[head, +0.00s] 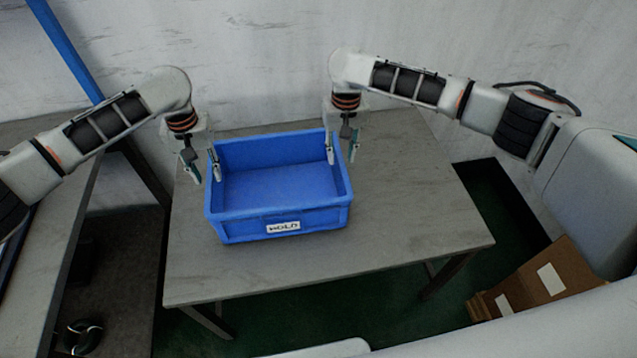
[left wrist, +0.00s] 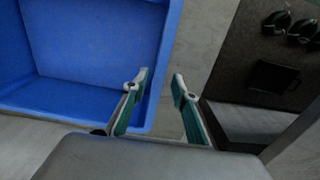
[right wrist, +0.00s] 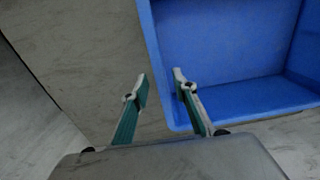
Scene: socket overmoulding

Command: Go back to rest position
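A blue bin (head: 283,225) with a white label reading "HOLD" or similar stands on the grey table. It looks empty. My left gripper (head: 205,177) is open at the bin's left wall, one finger on the inner side and one outside. In the left wrist view a gap shows between its fingertips (left wrist: 159,79), with the bin's rim (left wrist: 165,85) between them. My right gripper (head: 342,157) is open in the same way at the right wall. In the right wrist view the rim (right wrist: 156,65) runs between its fingertips (right wrist: 160,76). Whether any finger touches the bin is unclear.
The grey table (head: 420,215) is clear to the right and in front of the bin. A wall rises behind it. Another bench (head: 45,275) stands at the left, with a blue post (head: 65,45). A cardboard box (head: 535,280) lies at the lower right.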

